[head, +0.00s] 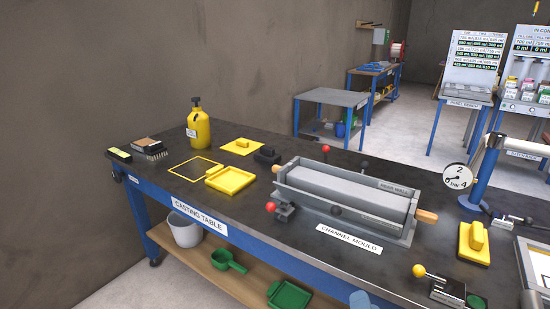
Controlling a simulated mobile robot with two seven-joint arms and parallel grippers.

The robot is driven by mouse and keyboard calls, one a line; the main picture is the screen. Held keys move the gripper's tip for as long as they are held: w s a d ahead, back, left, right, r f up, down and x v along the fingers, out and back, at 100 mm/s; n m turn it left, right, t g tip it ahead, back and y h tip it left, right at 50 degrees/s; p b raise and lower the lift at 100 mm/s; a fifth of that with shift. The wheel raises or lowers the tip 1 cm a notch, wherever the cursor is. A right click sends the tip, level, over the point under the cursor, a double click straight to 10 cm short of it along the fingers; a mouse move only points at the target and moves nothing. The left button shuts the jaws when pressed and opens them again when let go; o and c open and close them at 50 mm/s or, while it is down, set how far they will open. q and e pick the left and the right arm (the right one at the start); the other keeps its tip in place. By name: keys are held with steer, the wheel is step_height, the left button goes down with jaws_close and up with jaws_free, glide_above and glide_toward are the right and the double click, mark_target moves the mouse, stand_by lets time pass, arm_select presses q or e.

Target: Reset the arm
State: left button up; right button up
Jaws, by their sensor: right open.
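The casting table (250,215) fills the middle of the head view. A grey channel mould (345,190) with wooden end handles and red knobs stands on it. I cannot clearly pick out either gripper or its fingertips, and neither shows touching the mould. My left arm does not show. Any part of my right gripper in view is at the crowded right edge, where I see nothing held.
A yellow bottle (198,128), a yellow tray (230,180), a yellow float (474,243) and a yellow-knobbed block (445,289) stand on the table. A blue post (483,180) rises at right beside a gauge (458,177). The table's front left is clear.

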arm_select(q)
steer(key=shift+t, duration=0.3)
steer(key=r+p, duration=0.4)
steer(key=p, duration=0.1)
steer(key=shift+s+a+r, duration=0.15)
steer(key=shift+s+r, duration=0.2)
arm_select(e)
steer(key=s+d+f+m+g, duration=0.2)
steer(key=s+d+f+m, duration=0.1)
steer(key=s+m, duration=0.4)
steer(key=s+d+f+m+g, duration=0.3)
steer(key=s+m, duration=0.5)
steer(key=m, duration=0.1)
steer(key=s+d+f+m+g, duration=0.2)
steer(key=s+d+f+m, duration=0.1)
steer(key=s+m, duration=0.4)
steer(key=shift+s+f+m+g, duration=0.3)
steer(key=shift+s+f+m, duration=0.1)
steer(key=shift+s+f, duration=0.2)
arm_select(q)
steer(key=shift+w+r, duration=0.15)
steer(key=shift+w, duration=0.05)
arm_select(e)
steer(key=shift+a, duration=0.1)
